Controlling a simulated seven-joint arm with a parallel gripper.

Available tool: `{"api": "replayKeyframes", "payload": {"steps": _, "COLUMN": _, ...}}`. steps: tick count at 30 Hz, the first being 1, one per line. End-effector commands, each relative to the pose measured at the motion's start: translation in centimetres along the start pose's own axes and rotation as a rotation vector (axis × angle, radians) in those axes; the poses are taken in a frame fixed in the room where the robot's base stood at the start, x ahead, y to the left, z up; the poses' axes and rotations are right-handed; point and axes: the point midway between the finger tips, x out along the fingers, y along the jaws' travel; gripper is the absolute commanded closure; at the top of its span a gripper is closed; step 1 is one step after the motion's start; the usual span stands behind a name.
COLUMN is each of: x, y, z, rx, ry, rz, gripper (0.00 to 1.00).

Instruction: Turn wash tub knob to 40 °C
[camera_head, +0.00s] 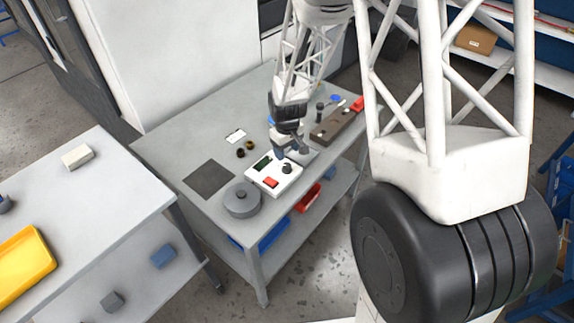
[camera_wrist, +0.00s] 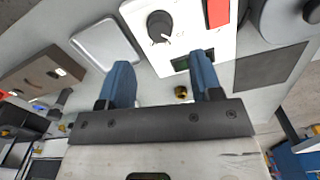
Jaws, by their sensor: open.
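A white control box (camera_head: 263,174) sits on the grey table, with a dark display (camera_head: 262,162) and a red button (camera_head: 270,182). Its black round knob (camera_head: 286,168) is on the box's right part. In the wrist view the knob (camera_wrist: 160,26) shows with a white pointer mark and small lettering beside it, too small to read. My gripper (camera_wrist: 161,62) has two blue fingers apart and empty. The knob lies beyond the fingertips, roughly centred between them, not touched. In the head view my gripper (camera_head: 291,148) is above the box's far edge.
A grey round lidded thing (camera_head: 242,201) stands left of the box, near a dark flat mat (camera_head: 209,179). A pale tray (camera_wrist: 103,44) lies beside the box. A brown block (camera_head: 336,126) and small black and brass pieces (camera_head: 245,149) lie farther back.

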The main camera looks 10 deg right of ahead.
Motion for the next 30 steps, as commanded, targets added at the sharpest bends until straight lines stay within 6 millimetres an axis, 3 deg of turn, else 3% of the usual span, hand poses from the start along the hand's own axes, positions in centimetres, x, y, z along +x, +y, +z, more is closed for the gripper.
{"api": "replayKeyframes", "payload": {"steps": 11, "x": 1.3, "y": 0.0, "z": 0.1, "rx": 0.000, "ry": -0.002, "rz": -0.001, "gripper": 0.41}}
{"api": "replayKeyframes", "payload": {"steps": 30, "x": 7.0, "y": 0.0, "z": 0.0, "rx": 0.000, "ry": -0.001, "rz": -0.001, "gripper": 0.41}}
